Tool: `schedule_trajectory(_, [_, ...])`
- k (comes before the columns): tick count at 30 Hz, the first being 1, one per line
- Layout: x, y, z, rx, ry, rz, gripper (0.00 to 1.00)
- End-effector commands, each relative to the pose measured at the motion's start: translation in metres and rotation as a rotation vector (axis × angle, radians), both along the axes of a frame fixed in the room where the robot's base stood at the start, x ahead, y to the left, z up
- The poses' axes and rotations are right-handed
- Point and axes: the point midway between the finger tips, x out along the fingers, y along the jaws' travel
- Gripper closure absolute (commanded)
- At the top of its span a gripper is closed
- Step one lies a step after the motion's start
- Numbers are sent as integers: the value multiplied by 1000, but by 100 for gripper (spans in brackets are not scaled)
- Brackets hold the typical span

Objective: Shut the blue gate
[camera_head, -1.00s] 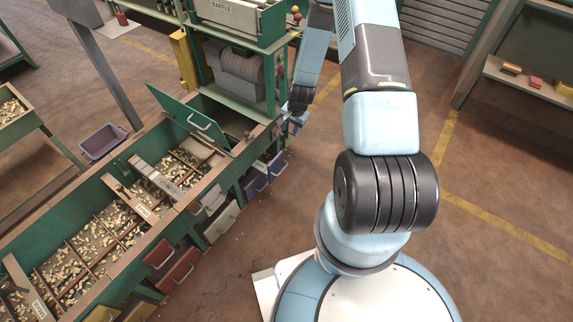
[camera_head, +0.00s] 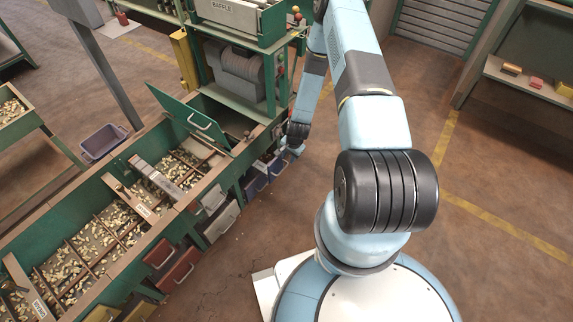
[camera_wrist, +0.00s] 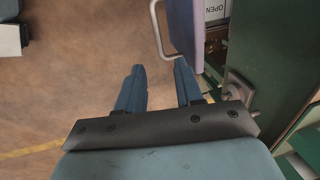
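In the wrist view, a blue-violet gate panel (camera_wrist: 185,28) with a pale bar handle stands out at the top, beside a label reading OPEN. In the head view, two blue-violet gates show low on the hopper's side, one nearer (camera_head: 256,184) and one farther (camera_head: 277,164); I cannot tell which of them the wrist view shows. My gripper (camera_wrist: 158,84) has its fingers apart with nothing between them. The right finger is close to the gate's lower end; contact is unclear. In the head view my gripper (camera_head: 291,150) is beside the farther gate, its fingers too small to read.
Grey-white gates (camera_head: 221,221) and red gates (camera_head: 180,270) line the hopper's side. A green lid (camera_head: 185,112) stands raised above the hopper, and a green machine frame (camera_head: 240,45) stands behind it. Open floor (camera_head: 480,195) lies to the right.

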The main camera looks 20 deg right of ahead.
Motion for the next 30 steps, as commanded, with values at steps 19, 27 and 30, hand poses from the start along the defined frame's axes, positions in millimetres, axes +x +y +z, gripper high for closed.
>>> schedule_trajectory(19, [11,8,-69,-1,1,0,64])
schedule_trajectory(27, [11,8,-69,0,0,0,64])
schedule_trajectory(30, [11,8,-69,0,0,0,74])
